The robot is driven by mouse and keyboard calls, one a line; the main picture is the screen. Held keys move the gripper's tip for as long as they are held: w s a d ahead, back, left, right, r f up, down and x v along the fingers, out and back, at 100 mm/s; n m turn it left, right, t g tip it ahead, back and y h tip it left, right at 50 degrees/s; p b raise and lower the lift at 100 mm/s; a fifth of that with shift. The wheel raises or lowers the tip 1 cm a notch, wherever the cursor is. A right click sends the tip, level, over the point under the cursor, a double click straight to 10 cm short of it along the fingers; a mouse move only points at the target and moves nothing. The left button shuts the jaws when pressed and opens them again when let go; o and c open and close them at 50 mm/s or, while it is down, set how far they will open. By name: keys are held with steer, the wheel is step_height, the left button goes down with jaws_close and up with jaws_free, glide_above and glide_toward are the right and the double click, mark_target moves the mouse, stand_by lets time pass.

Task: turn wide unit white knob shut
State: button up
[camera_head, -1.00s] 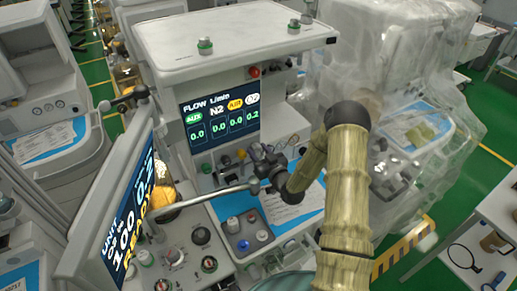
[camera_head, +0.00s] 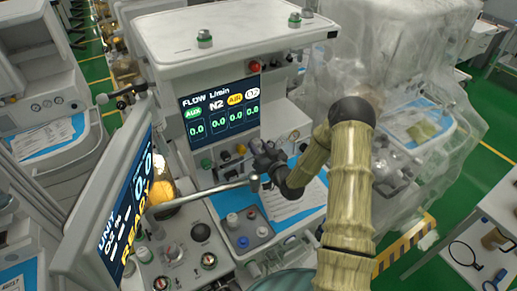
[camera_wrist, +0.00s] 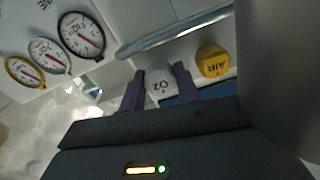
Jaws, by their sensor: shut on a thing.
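In the wrist view the white knob (camera_wrist: 160,88) marked O2 sits between the two dark fingers of my gripper (camera_wrist: 159,74). The fingers are shut on it from both sides. In the head view my gripper (camera_head: 266,158) is at the right end of the knob row below the screen, and it hides the white knob there. The yellow AIR knob (camera_wrist: 213,62) is right beside it in the wrist view.
A metal rail (camera_wrist: 175,33) runs close in front of the knobs. Round gauges (camera_wrist: 80,36) are at the left of the wrist view. A tilted side monitor (camera_head: 115,205) stands at the left. A plastic-covered cart (camera_head: 400,75) is to the right of my arm.

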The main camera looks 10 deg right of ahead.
steer(key=o, duration=0.7)
steer(key=shift+s+d, duration=0.15)
steer(key=shift+s, duration=0.25)
steer(key=b+v, duration=0.3)
steer(key=v, duration=1.3)
steer(key=shift+s, duration=0.3)
steer(key=shift+r, duration=0.1)
